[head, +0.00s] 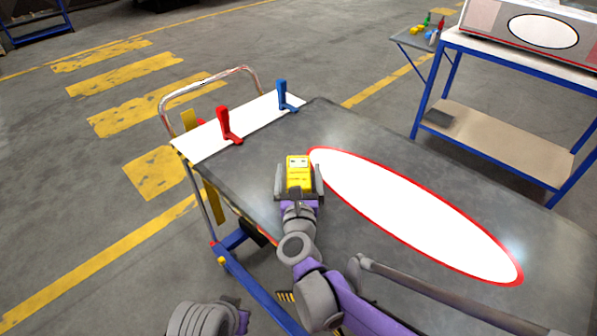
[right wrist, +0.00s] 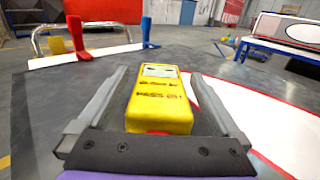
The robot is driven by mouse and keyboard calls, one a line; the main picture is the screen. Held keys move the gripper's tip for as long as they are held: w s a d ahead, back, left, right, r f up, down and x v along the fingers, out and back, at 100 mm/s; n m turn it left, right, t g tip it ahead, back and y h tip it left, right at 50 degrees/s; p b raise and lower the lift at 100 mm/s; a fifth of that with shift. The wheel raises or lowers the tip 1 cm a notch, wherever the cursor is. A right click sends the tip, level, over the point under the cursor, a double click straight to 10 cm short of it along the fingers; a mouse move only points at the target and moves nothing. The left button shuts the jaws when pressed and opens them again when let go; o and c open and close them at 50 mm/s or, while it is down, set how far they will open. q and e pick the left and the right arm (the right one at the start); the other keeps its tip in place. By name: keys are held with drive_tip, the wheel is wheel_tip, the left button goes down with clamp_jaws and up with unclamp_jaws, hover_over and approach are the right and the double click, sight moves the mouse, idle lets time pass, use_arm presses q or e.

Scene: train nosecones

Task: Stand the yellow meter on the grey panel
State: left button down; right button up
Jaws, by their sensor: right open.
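In the right wrist view the meter (right wrist: 160,98) sits between two open fingers, with gaps on both sides. My right gripper (head: 298,180) is open around the meter. The meter's underside is hidden, so its contact with the panel does not show clearly. My left gripper is not clearly visible; only a grey and purple arm part of mine shows at the bottom of the head view.
The white oval (head: 415,210) with a red edge covers much of the panel's right side. A white strip with a red clamp (head: 229,126) and a blue clamp (head: 287,97) lies at the panel's far left. A blue-framed table (head: 500,105) stands at the upper right.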

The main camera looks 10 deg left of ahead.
drive_tip(key=s, duration=0.3)
drive_tip(key=s+d, duration=0.1)
drive_tip(key=s, duration=0.3)
drive_tip(key=s+d, duration=0.1)
drive_tip(key=s, duration=0.3)
drive_tip(key=shift+s+d, duration=0.15)
drive_tip(key=shift+s, duration=0.05)
